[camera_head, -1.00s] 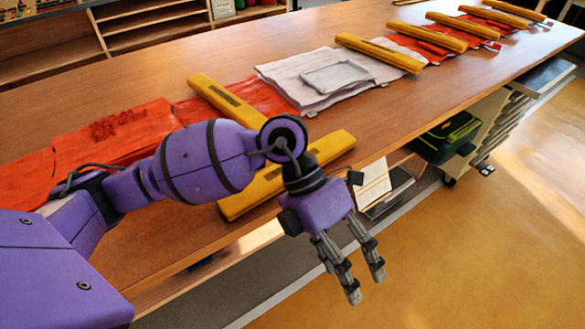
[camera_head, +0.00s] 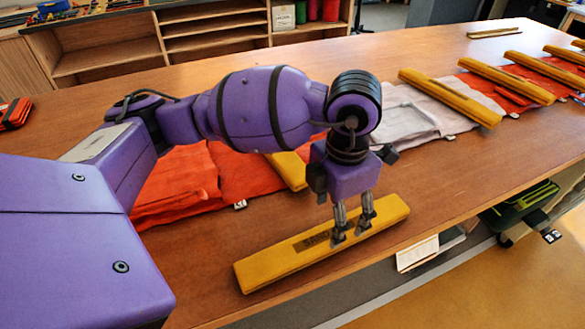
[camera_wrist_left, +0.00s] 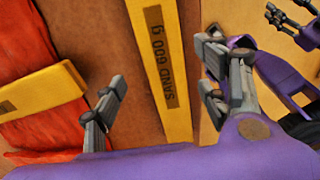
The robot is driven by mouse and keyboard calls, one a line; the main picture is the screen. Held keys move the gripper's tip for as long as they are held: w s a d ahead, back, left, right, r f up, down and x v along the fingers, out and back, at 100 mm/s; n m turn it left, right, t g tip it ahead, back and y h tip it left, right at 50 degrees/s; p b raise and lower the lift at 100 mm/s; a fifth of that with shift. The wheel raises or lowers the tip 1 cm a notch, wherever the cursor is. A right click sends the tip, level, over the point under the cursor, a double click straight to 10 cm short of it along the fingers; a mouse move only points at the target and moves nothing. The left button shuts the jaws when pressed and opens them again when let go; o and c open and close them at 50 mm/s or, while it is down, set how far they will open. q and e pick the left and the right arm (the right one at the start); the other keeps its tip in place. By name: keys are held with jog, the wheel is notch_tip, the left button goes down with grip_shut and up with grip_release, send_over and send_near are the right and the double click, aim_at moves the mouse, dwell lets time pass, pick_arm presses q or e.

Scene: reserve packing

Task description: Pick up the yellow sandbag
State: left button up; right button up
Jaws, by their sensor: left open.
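A long yellow sandbag (camera_head: 280,262) with a dark printed label lies near the front edge of the table, apart from the red cloth. In the left wrist view the sandbag (camera_wrist_left: 168,115) runs between my finger pair and its label reads "SAND 600 g". My left gripper (camera_head: 352,236) points down over the sandbag's middle with its fingers apart. It is open and holds nothing; I cannot tell how close the tips are to the bag. In the left wrist view, part of another purple arm (camera_wrist_left: 275,68), likely my right one, shows at the upper right; its jaw opening is unclear.
A second yellow bar (camera_head: 290,170) lies on red cloth behind my left arm, partly hidden. A pale cloth with a grey frame (camera_head: 405,120) and more yellow bars on red cloths lie farther right. The wooden table (camera_head: 480,180) is bare right of the sandbag.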

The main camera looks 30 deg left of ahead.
aim_at(330, 233)
pick_arm(q)
jog(key=f, duration=0.4)
jog(key=s+f, duration=0.1)
jog(key=f, duration=0.1)
jog(key=shift+f, duration=0.35)
jog(key=shift+w, duration=0.1)
jog(key=c, duration=1.6)
jog(key=shift+r, duration=0.1)
grip_shut()
